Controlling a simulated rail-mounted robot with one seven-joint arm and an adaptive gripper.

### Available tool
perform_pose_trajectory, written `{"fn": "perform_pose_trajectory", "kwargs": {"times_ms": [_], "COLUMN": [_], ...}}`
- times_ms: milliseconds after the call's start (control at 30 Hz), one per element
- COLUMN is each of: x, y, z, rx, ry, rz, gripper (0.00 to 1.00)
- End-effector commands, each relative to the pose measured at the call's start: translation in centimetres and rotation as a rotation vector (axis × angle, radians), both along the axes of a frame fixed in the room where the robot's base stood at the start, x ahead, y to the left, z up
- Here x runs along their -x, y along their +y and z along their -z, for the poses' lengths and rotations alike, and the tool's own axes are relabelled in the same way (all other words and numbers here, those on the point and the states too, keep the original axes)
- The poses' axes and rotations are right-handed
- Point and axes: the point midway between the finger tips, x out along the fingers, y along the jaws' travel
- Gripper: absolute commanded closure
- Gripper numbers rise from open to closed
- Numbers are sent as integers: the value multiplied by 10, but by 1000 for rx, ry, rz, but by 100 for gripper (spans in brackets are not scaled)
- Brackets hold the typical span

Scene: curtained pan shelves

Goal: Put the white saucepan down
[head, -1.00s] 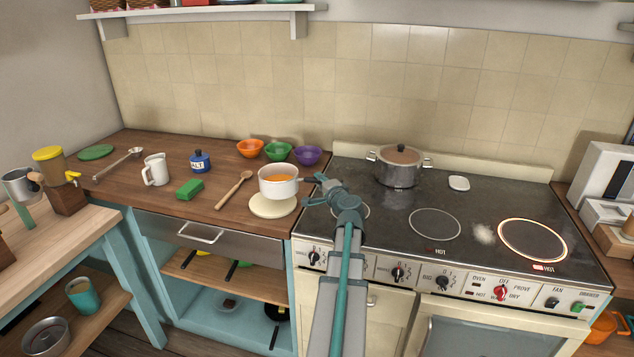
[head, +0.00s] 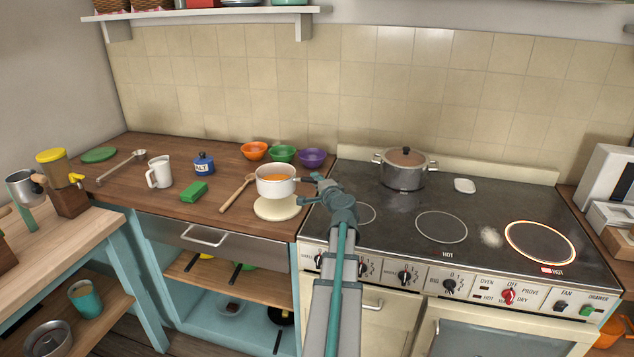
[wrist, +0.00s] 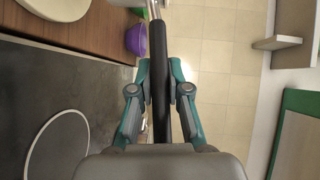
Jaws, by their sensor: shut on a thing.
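The white saucepan (head: 276,187), with orange contents, is upright at the right end of the wooden counter. It is over the rear part of a round cream trivet (head: 277,209); I cannot tell whether its base touches the trivet. My gripper (head: 314,184) is to the right of the pan and shut on its handle.
A wooden spoon (head: 237,192) lies left of the trivet. Orange (head: 254,151), green (head: 282,154) and purple (head: 312,158) bowls stand behind the pan. The stove (head: 400,212) adjoins on the right, with a lidded pot (head: 405,170) and a glowing burner (head: 540,242).

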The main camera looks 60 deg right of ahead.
Motion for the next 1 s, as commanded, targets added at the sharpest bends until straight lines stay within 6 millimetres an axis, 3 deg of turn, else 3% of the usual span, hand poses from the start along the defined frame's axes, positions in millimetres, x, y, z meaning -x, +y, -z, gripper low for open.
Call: {"fn": "perform_pose_trajectory", "kwargs": {"times_ms": [500,1000], "x": [0,0], "y": [0,0], "z": [40,43], "rx": [0,-1], "ry": [-4,-5], "rz": [1,1], "gripper": [100,100]}}
